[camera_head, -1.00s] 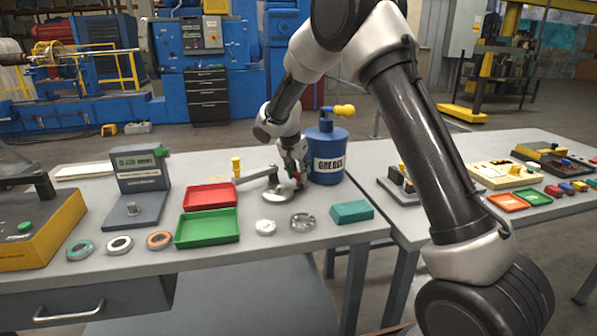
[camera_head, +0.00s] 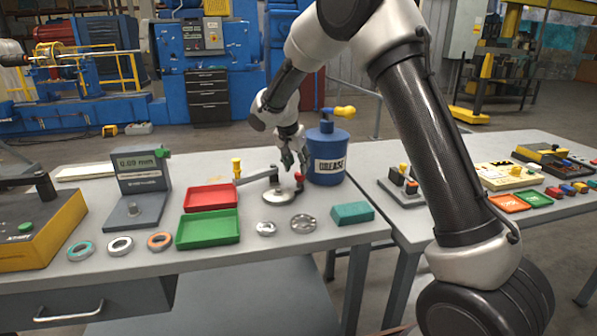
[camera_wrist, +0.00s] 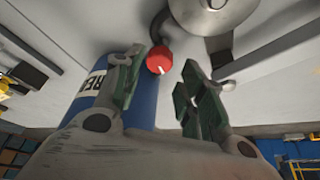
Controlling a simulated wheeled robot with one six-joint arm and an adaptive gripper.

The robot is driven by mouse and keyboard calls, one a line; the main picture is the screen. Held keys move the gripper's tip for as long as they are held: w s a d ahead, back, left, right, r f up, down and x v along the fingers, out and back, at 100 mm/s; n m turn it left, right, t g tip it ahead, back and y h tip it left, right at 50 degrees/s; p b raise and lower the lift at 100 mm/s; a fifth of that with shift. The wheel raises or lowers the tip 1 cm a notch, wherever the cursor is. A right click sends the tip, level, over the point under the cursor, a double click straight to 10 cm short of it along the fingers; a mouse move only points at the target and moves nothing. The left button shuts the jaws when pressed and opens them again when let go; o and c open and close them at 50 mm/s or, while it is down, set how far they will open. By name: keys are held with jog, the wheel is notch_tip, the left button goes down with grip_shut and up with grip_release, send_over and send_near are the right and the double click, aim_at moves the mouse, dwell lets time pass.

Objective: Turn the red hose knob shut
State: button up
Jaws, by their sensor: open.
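The red hose knob (camera_head: 299,176) sits beside a round metal disc fixture (camera_head: 279,196) on the workbench, just left of the blue grease drum (camera_head: 327,160). In the wrist view the round red knob (camera_wrist: 158,58) carries a short white mark and is joined to a dark hose or stem. My gripper (camera_head: 293,160) is just above and slightly left of the knob in the head view. In the wrist view my gripper (camera_wrist: 165,74) is open, its green-padded fingers apart with the knob showing in the gap beyond them. Nothing is held, and no contact with the knob shows.
A red tray (camera_head: 211,196) and a green tray (camera_head: 208,229) stand left of the fixture. A teal block (camera_head: 352,212) and metal rings (camera_head: 303,223) lie in front. The drum stands close on the right. A gauge stand (camera_head: 138,206) is farther left.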

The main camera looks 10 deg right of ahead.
jog(key=v, duration=0.8)
